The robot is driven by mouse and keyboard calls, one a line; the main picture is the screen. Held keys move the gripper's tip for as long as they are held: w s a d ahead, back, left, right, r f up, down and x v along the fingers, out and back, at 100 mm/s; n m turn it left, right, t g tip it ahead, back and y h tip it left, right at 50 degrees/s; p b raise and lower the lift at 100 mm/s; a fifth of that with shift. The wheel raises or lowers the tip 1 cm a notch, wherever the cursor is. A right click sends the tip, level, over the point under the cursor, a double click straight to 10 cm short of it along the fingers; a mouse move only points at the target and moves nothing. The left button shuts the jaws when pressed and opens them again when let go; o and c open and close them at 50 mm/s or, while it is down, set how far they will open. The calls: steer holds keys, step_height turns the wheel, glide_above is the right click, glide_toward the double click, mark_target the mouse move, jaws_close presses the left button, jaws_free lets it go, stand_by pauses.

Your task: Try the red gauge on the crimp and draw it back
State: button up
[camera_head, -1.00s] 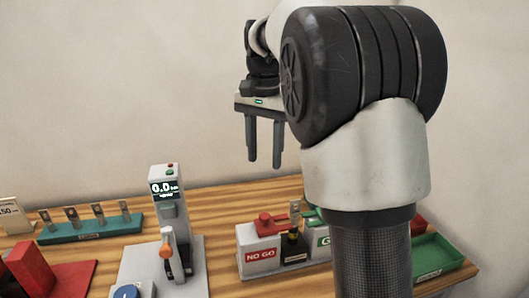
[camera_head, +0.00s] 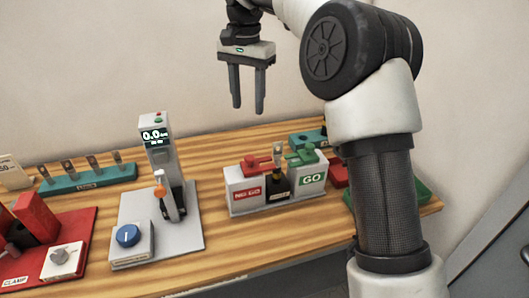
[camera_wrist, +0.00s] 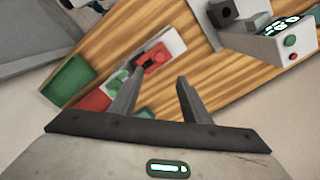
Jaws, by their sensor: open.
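The red gauge (camera_head: 257,163) rests on top of the white block labelled NO GO, left of the dark stand (camera_head: 278,186). A metal lug (camera_head: 278,150) stands upright in that stand; its crimp is small and hard to make out. The green gauge (camera_head: 303,156) lies on the GO block to the right. My gripper (camera_head: 248,110) is open and empty, with fingers pointing down, well above the table. In the wrist view, the red gauge (camera_wrist: 155,56) shows beyond my open fingers (camera_wrist: 158,78), clear of them.
A grey tester (camera_head: 158,148) with an orange-tipped lever and blue button stands left of the gauges. A teal rack (camera_head: 90,179) of several lugs and a red clamp fixture (camera_head: 45,240) are farther left. A green tray (camera_head: 414,189) is at the right. Bare wood lies in front.

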mark_target(250, 157)
step_height(250, 157, down, 17)
steer(key=shift+a+b, duration=0.1)
steer(key=shift+b, duration=0.2)
